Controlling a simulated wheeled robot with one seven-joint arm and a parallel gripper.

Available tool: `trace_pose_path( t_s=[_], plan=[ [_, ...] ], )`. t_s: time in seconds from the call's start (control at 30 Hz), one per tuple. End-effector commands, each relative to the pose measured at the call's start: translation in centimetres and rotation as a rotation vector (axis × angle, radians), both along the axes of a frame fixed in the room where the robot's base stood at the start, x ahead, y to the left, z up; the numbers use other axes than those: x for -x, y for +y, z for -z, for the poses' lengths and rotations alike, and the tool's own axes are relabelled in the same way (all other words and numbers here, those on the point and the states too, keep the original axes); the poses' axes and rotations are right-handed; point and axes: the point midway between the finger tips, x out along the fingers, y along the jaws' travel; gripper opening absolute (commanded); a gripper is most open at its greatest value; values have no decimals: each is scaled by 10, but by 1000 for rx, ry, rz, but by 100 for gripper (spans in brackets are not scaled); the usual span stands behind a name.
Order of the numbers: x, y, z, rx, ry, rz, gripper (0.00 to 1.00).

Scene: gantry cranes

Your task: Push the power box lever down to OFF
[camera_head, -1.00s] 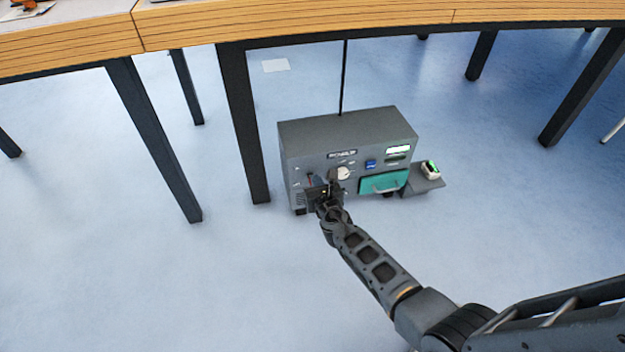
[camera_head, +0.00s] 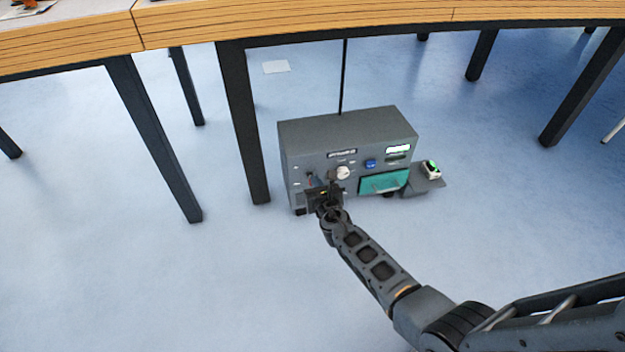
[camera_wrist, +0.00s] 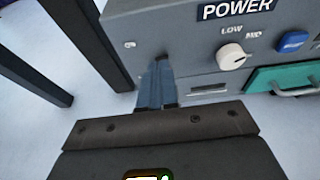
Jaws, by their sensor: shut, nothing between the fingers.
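The grey power box (camera_head: 345,131) stands on the floor under the table, and its front also shows in the wrist view (camera_wrist: 170,32). My gripper (camera_head: 320,186) is at the lower left of the box's front. In the wrist view my gripper (camera_wrist: 157,80) has its two blue-grey fingers together, with nothing between them. The tips are at or very close to the panel, left of the white knob (camera_wrist: 231,57).
A blue button (camera_head: 370,163) and a teal drawer (camera_head: 383,182) with a handle are on the box's right half. A small shelf with a white and green device (camera_head: 431,169) stands at its right. A dark table leg (camera_head: 243,125) is close on the left.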

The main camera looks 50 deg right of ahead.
Motion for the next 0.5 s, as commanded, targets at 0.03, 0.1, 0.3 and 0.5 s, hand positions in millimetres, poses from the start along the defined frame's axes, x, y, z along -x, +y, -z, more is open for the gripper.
trace_pose_path(
  t_s=[0.03, 0.1, 0.3, 0.5],
  plan=[
    [-8, -7, 4, -1, -7, 1, 0],
    [-8, -7, 6, 2, -9, 2, 0],
    [-9, -10, 6, 8, -17, 8, 0],
    [-9, -11, 9, 11, -18, 12, 0]
  ],
)
